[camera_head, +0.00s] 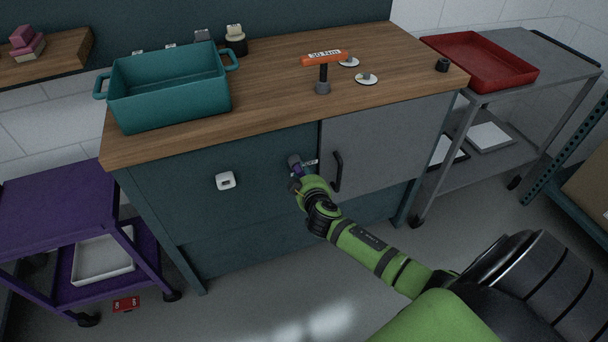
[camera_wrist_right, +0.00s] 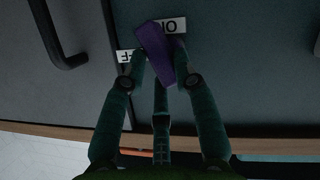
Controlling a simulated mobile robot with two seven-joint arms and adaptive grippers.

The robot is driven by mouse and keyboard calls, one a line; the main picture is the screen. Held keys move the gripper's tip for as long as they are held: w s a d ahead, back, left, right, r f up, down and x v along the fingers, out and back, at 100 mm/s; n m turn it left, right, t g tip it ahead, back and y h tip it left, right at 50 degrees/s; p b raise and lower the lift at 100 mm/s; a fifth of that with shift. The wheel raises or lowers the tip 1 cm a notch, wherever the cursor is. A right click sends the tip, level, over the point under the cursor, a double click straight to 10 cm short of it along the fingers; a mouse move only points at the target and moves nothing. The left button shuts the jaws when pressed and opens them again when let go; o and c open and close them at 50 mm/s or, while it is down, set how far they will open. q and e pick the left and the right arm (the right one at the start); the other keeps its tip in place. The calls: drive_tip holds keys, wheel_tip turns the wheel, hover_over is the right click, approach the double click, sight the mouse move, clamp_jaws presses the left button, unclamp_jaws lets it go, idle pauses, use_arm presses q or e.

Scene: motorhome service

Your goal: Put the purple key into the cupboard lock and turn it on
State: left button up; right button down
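The purple key (camera_wrist_right: 154,52) is between the fingertips of my right gripper (camera_wrist_right: 158,62) in the right wrist view, its head tilted. It shows small in the head view (camera_head: 297,169), at the cupboard front. The gripper (camera_head: 296,175) is closed on it from both sides. An ON label (camera_wrist_right: 171,25) and a partly covered OFF label (camera_wrist_right: 126,56) are beside the key. The lock itself is hidden behind the key and fingers, so I cannot tell how deep the key sits. My left gripper is not in view.
A dark door handle (camera_head: 337,172) is close to the right of my gripper. A white fitting (camera_head: 225,181) is on the left panel. A purple cart (camera_head: 60,205) stands left.

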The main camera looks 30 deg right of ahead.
drive_tip(key=c, duration=1.5)
unclamp_jaws()
clamp_jaws()
drive_tip(key=o, duration=0.6)
unclamp_jaws()
drive_tip(key=shift+m+y, duration=0.4)
drive_tip(key=shift+s, duration=0.1)
